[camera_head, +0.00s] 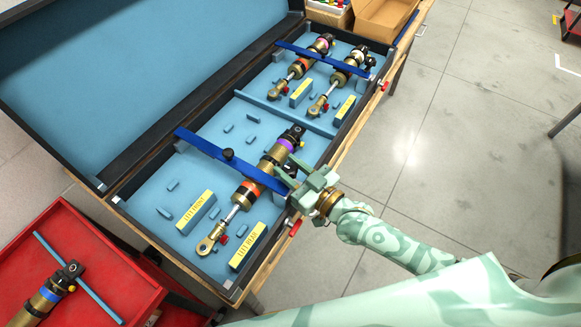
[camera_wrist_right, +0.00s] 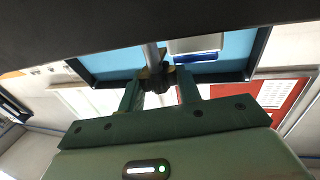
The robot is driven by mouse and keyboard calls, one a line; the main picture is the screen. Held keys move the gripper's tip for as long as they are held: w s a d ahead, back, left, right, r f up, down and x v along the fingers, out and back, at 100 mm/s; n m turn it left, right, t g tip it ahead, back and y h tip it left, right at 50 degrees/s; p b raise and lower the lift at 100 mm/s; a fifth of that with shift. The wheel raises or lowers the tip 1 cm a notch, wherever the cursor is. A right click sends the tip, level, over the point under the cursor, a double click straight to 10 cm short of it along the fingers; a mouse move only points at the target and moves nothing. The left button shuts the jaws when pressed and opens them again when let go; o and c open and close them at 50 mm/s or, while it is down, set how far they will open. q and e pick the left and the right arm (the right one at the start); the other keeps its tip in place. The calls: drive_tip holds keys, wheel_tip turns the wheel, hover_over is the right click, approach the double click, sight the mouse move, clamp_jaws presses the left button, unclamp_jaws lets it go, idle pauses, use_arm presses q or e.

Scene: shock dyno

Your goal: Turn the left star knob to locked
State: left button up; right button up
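The left blue bar (camera_head: 207,148) lies across the left section of the case, over a bronze shock absorber with orange and purple rings (camera_head: 266,167). A black knob (camera_head: 228,154) stands up near this bar's middle. In the right wrist view, a dark knob-like piece (camera_wrist_right: 158,78) sits between the two spread fingers, under a grey rod. I cannot tell whether both fingers touch it, nor how the knob is turned. My left gripper is not in view.
The right section has a second blue bar (camera_head: 299,52), with a dark knob (camera_head: 370,60) at its right end, over two shocks. The open lid (camera_head: 120,60) is at the left. A red cart (camera_head: 95,262) stands at lower left.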

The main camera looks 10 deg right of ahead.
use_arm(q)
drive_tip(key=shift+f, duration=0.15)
